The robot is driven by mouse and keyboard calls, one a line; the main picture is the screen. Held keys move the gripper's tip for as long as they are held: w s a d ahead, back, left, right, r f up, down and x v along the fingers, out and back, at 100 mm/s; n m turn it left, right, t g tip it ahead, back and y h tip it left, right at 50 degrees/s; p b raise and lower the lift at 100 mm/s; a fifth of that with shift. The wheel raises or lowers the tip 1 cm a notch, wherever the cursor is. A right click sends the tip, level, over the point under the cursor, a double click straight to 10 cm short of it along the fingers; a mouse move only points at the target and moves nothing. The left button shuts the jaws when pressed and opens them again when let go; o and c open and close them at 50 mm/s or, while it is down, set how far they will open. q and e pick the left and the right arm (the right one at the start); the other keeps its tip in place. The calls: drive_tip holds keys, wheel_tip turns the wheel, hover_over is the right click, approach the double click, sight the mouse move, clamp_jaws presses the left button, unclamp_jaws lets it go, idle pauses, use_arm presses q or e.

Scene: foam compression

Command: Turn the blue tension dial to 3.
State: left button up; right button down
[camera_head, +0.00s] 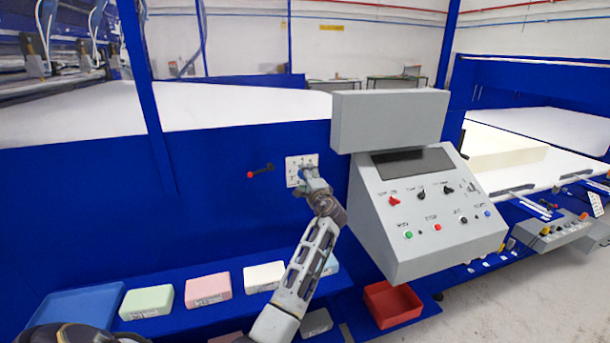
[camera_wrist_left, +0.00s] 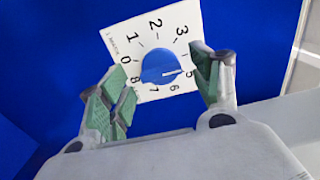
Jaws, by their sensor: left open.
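The blue tension dial (camera_wrist_left: 158,64) sits on a white plate (camera_wrist_left: 118,38) printed with numbers. In the left wrist view its white pointer line points right, toward the right-hand finger, which hides part of the scale; 0, 1, 2 and 3 show clearly. My left gripper (camera_wrist_left: 160,92) is open, with its green-padded fingers on either side of the dial; contact cannot be told. In the head view the gripper (camera_head: 309,171) is in front of the white plate (camera_head: 291,171) on the blue panel and covers most of the dial. My right gripper is not in view.
A red-knobbed lever (camera_head: 261,172) sticks out left of the plate. A grey control console (camera_head: 425,215) stands close on the right. Below are colored foam blocks (camera_head: 208,289), a blue tray (camera_head: 78,303) and a red bin (camera_head: 392,304).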

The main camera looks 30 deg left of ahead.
use_arm(q)
drive_tip(key=shift+x, duration=1.25)
drive_tip(key=c, duration=1)
